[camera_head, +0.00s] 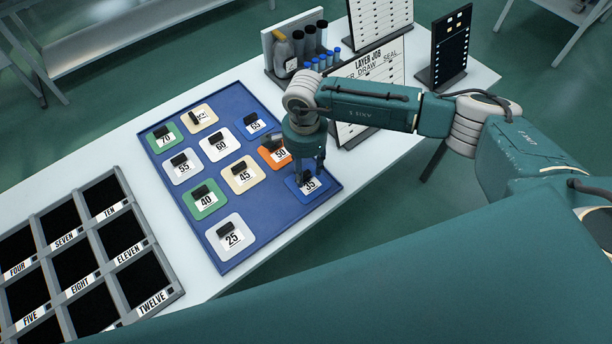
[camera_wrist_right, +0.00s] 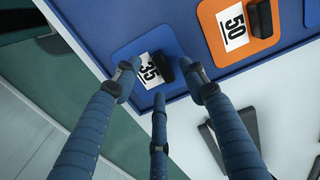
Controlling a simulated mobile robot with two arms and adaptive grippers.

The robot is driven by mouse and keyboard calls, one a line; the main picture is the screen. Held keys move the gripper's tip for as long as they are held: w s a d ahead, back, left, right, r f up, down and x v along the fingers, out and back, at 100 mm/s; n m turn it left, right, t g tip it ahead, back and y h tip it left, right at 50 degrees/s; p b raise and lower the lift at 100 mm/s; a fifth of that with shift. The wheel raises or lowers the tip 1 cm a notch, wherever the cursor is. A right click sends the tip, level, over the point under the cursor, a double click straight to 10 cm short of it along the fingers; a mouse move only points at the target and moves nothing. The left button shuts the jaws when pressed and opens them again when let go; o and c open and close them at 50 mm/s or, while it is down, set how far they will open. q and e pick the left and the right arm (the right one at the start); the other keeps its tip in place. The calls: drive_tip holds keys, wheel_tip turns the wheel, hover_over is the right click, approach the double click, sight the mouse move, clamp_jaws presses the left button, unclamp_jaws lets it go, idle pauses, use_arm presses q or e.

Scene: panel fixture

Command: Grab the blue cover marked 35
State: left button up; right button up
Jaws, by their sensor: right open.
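The blue cover marked 35 (camera_head: 299,188) lies on the blue tray (camera_head: 225,259) near its right edge, partly hidden by my right gripper. In the right wrist view the blue cover (camera_wrist_right: 125,54) shows its white 35 label and a black handle block. My right gripper (camera_head: 308,172) is over this cover with its fingers pointing down. In the right wrist view its fingers (camera_wrist_right: 160,90) are spread apart around the label and handle, with nothing held between them. I cannot tell whether a fingertip touches the cover. My left gripper is in neither view.
The orange cover marked 50 (camera_head: 268,152) lies close behind the blue one. Several other numbered covers, such as the white 25 (camera_head: 229,236), share the tray. A grey compartment rack (camera_head: 158,257) stands at left. A bottle holder (camera_head: 268,52) and sign boards stand at the back.

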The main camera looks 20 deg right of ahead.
drive_tip(key=shift+f, duration=1.2)
clamp_jaws()
drive_tip(key=shift+w+r, duration=0.1)
drive_tip(key=shift+r, duration=0.1)
